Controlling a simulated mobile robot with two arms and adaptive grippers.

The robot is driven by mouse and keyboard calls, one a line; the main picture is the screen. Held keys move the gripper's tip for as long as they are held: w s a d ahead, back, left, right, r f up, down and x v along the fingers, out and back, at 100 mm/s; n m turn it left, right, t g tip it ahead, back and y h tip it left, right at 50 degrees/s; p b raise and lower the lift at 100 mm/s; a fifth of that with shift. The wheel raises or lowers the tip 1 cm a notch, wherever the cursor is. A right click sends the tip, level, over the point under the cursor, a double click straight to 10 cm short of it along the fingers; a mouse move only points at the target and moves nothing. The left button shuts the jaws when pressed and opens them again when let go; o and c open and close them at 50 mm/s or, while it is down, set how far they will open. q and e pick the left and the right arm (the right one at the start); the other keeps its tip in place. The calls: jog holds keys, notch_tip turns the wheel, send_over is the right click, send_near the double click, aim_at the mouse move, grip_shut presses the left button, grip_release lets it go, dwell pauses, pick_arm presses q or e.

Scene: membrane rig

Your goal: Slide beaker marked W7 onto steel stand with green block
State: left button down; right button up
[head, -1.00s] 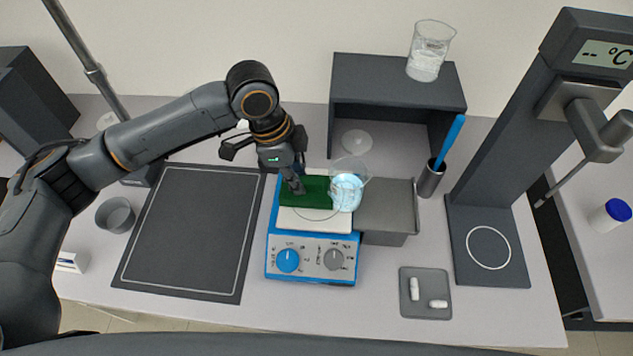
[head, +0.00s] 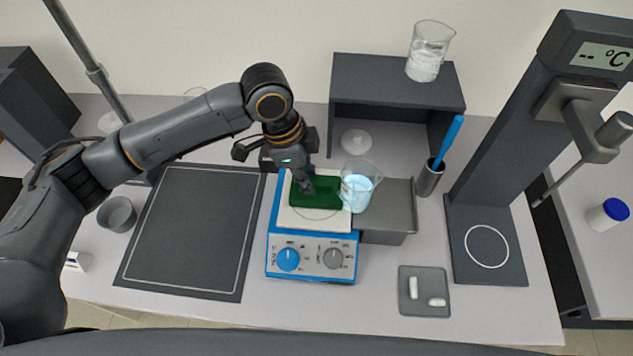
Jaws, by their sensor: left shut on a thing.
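The beaker (head: 357,188) is clear glass with pale blue liquid and stands upright. Its base is around the seam between the white plate of the blue hotplate (head: 312,268) and the grey steel stand (head: 397,212). I cannot read any marking on it. My left gripper (head: 306,186) is shut on the green block (head: 322,197), just above or on the white plate. The block's right end is against or very close to the beaker's left side. The right gripper is not in view.
A dark shelf (head: 398,95) behind carries another beaker (head: 429,52). A metal cup (head: 430,178) with a blue rod stands right of the steel stand. A tall device (head: 510,150) rises at right. The steel stand's right part is bare.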

aim_at(327, 181)
pick_arm(q)
jog(key=shift+d+p, duration=0.6)
jog(key=shift+d, duration=1.3)
jog(key=shift+d, duration=0.15)
jog(key=shift+s+d+p, duration=0.1)
jog(key=shift+d+p, duration=0.45)
jog(key=shift+d, duration=1)
jog(key=shift+a, duration=0.15)
jog(key=shift+a+r+p, duration=0.1)
jog(key=shift+a+p, duration=0.95)
jog(key=shift+a, duration=0.6)
